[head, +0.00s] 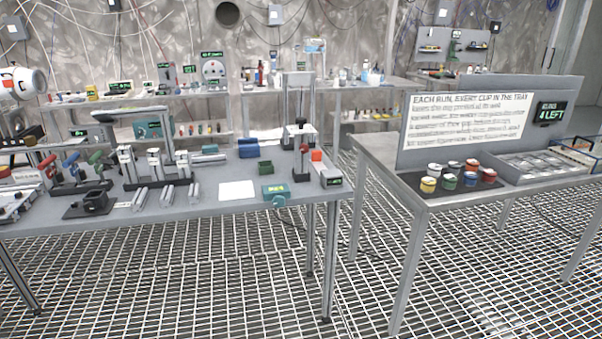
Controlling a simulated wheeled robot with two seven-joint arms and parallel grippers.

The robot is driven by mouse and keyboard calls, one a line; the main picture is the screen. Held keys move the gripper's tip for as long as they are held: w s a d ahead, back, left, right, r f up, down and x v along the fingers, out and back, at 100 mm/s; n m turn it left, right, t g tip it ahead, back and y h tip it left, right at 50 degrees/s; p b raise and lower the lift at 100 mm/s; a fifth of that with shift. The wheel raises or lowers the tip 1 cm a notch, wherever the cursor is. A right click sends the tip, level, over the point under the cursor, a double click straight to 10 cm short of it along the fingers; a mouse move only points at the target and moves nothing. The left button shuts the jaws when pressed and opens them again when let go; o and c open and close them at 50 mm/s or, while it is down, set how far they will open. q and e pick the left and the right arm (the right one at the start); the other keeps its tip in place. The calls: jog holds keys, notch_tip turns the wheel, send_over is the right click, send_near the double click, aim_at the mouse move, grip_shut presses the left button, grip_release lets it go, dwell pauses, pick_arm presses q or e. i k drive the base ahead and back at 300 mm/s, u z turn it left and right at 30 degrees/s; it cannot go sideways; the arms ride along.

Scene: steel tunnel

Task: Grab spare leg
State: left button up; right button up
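Several short silver bar pieces that look like legs lie on the left workbench (215,205). One bar (140,199) lies near the front edge, with a second bar (168,194) and a third bar (194,191) to its right. More silver bars (207,158) lie farther back. I cannot tell from this view which piece is the spare leg. Neither of my grippers is in view.
A blue bin (248,149), a green bin (265,168) and white paper (237,190) sit on the left bench. A right table (400,180) holds coloured cups (450,181), a tray (540,165) and a sign (467,122). Grated floor (200,280) in front is clear.

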aim_at(300, 135)
jog(key=u, duration=1.2)
jog(key=i, duration=1.1)
jog(key=z, duration=0.05)
